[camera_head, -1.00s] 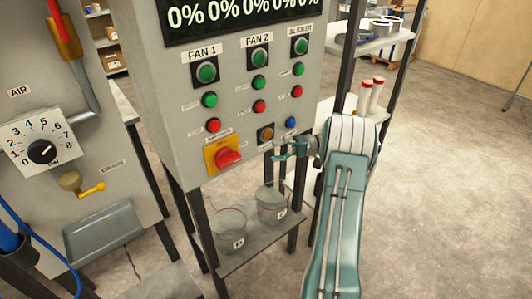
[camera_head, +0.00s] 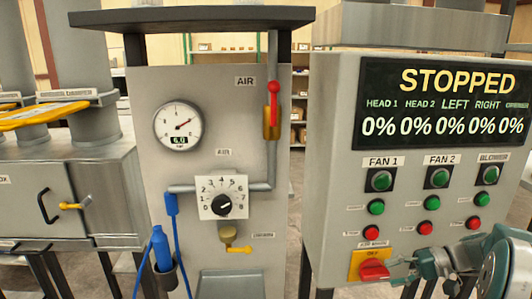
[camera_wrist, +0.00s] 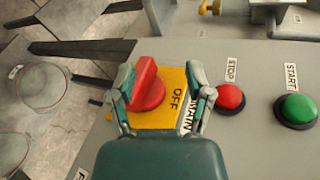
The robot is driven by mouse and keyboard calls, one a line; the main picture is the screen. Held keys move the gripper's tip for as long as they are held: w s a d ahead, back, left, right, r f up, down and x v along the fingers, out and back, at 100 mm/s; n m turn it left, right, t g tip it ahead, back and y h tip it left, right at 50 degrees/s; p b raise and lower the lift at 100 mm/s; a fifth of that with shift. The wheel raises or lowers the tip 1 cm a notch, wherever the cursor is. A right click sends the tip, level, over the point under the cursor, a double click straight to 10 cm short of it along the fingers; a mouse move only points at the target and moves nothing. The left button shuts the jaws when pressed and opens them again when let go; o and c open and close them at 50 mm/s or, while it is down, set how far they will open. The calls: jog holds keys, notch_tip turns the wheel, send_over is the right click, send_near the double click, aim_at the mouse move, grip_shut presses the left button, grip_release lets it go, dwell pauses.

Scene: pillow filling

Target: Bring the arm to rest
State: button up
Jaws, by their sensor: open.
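My gripper (camera_head: 408,268) is at the lower right of the head view, just right of the red main switch knob (camera_head: 373,271) on its yellow plate. In the wrist view my gripper (camera_wrist: 164,84) has its two teal fingers apart. The red knob (camera_wrist: 148,85) shows between them, nearer the left finger, with the word OFF beside it on the plate. I cannot tell how far the fingertips are from the knob. My arm's rounded link fills the lower right corner of the head view.
The control panel (camera_head: 330,190) reads STOPPED with all values 0%. Green and red buttons, including STOP (camera_wrist: 230,97) and START (camera_wrist: 297,109), sit close by. The air cabinet (camera_head: 150,88) with gauge, dial (camera_head: 222,203) and red-handled valve (camera_head: 273,95) stands left.

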jog(key=s+a+r+n+g+h, duration=0.1)
jog(key=s+a+r+h, duration=0.1)
jog(key=s+a+h, duration=0.3)
jog(key=s+a+r+g+h, duration=0.1)
jog(key=s+a+r+h, duration=0.2)
jog(key=a, duration=0.4)
jog(key=s+a+n+t+h, duration=0.1)
jog(key=s+a+t+h, duration=0.1)
jog(key=s, duration=0.4)
jog(key=s+a+n+t+h, duration=0.1)
jog(key=s+a+t+h, duration=0.1)
jog(key=s, duration=0.5)
jog(key=shift+s+a+r+n+t+h, duration=0.15)
jog(key=shift+s+a+n+t+h, duration=0.15)
jog(key=shift+t+h, duration=0.3)
jog(key=shift+w, duration=0.1)
jog(key=shift+c, duration=0.6)
jog(key=shift+a, duration=0.1)
